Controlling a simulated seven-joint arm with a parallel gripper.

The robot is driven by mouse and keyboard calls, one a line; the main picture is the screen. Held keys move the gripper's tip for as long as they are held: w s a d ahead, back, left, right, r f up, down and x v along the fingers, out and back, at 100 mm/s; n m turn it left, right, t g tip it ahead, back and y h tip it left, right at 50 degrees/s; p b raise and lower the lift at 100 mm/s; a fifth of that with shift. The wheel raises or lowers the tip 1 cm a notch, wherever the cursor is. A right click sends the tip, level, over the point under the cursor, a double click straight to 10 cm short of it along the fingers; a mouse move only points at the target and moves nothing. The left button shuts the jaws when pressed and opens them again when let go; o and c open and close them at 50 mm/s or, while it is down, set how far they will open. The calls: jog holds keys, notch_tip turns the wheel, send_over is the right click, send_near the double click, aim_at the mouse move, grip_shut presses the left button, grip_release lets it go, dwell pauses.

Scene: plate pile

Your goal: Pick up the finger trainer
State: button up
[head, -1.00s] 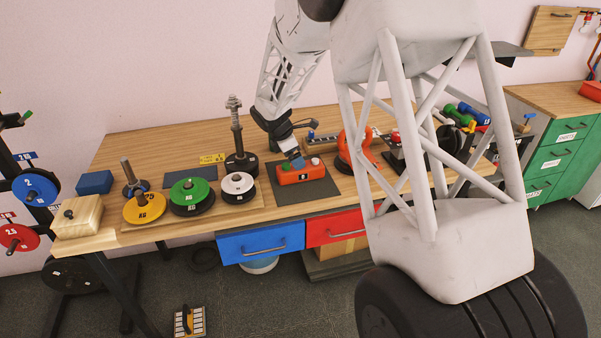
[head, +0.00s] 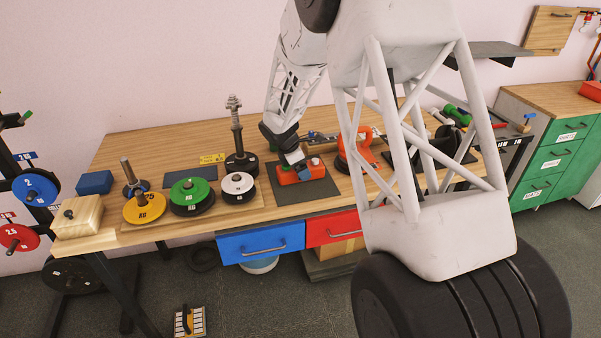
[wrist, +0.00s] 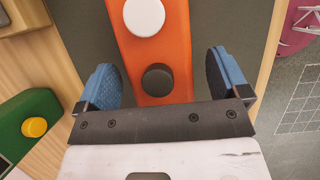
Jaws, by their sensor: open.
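An orange-red block with round buttons, which looks like the finger trainer (head: 311,171), lies on a dark mat on the workbench. In the wrist view the trainer (wrist: 178,45) runs up between my fingers, with a white button and a dark button on top. My gripper (head: 294,158) is over it in the head view and hides part of its top. In the wrist view my gripper (wrist: 163,75) is open, with one blue-padded finger on each side of the trainer and visible gaps to both sides. I cannot tell how far the fingertips are above the mat.
The dark mat (head: 323,190) has bare space around the trainer. Green (head: 187,190) and white-topped (head: 238,184) weight plates stand to the left, with a tall post (head: 237,130) behind. An orange kettlebell-like object (head: 356,155) stands to the right, close to my arm.

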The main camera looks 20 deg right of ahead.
jog(key=shift+c, duration=0.2)
dwell(0.4)
jog(key=c, duration=1.1)
jog(key=shift+c, duration=0.2)
jog(key=shift+r, duration=0.95)
jog(key=shift+s+r, duration=0.2)
jog(key=shift+r, duration=0.65)
jog(key=s+a+r, duration=0.1)
jog(key=s, duration=1.4)
jog(key=shift+s+r, duration=0.15)
jog(key=shift+s, duration=0.1)
